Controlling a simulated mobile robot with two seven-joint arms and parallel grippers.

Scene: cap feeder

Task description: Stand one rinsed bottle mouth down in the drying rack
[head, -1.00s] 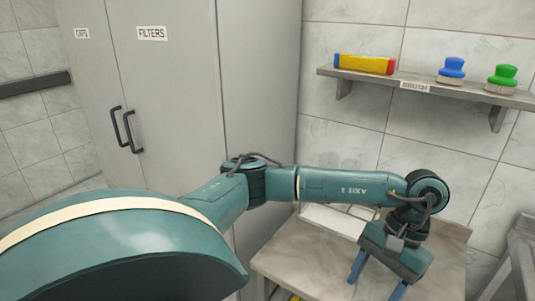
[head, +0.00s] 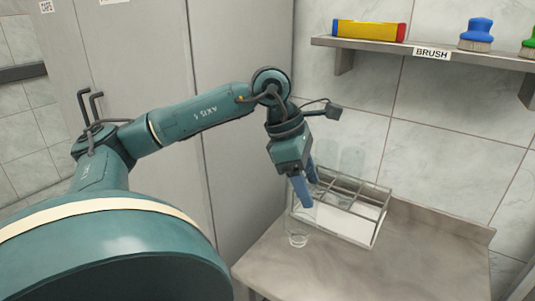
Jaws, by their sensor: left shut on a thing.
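My left gripper (head: 308,195) points down at the left side of the drying rack (head: 376,230). Its blue fingers are shut on a clear bottle (head: 298,239), whose lower end shows just below the fingertips. The bottle is see-through and partly hidden by the fingers, so I cannot tell which end is down or whether it touches the table. The rack is a metal frame with several compartments and a pale base. Faint clear bottle shapes (head: 351,160) stand at its back. My right gripper is not in view.
The rack stands on a grey-brown table (head: 300,271) against the tiled wall. A shelf (head: 385,44) above holds a yellow, red and blue box (head: 368,30), a blue brush (head: 477,33) and a green brush (head: 528,44). A grey cabinet (head: 235,60) stands at the left. The table's front is clear.

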